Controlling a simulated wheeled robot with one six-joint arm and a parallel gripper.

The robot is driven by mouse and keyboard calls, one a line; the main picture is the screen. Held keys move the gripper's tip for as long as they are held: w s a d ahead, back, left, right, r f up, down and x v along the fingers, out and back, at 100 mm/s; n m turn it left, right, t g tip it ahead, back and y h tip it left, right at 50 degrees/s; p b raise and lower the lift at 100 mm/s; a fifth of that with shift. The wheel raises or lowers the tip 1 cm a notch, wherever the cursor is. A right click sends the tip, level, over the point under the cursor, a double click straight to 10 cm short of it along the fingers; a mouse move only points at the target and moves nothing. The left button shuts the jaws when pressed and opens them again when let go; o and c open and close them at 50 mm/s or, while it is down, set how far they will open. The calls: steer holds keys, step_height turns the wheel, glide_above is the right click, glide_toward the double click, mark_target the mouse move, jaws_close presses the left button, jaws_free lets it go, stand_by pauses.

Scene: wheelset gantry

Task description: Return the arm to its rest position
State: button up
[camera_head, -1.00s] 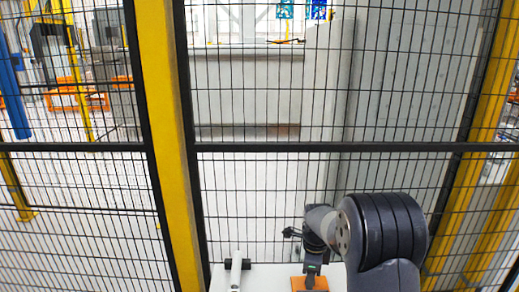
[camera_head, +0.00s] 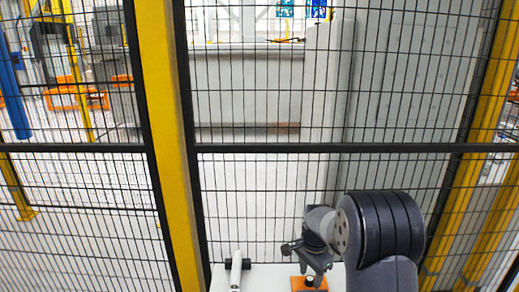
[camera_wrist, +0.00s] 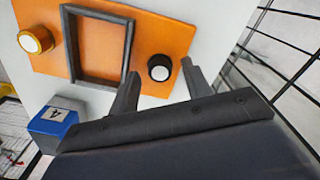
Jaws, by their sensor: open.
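My arm reaches in from the lower right of the head view, its wrist bent over a white table. My gripper (camera_head: 316,278) is small there, just above an orange board (camera_head: 298,284). In the wrist view my gripper (camera_wrist: 160,68) is open, two dark fingers apart with nothing clamped between them. A black round piece with a white top (camera_wrist: 159,68) shows on the orange board (camera_wrist: 185,40) in the gap beyond the fingertips. How far the tips are from it I cannot tell.
The board bears a dark rectangular frame (camera_wrist: 129,50) and a gold round piece (camera_wrist: 36,40). A blue box marked 4 (camera_wrist: 53,122) is beside it. A black mesh fence (camera_head: 250,180) with yellow posts (camera_head: 163,120) stands close behind the table; its mesh also shows at right in the wrist view.

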steer(key=n, duration=0.4)
steer(key=shift+p, duration=0.3)
steer(key=shift+n+p, duration=0.35)
steer(key=shift+n, duration=1.65)
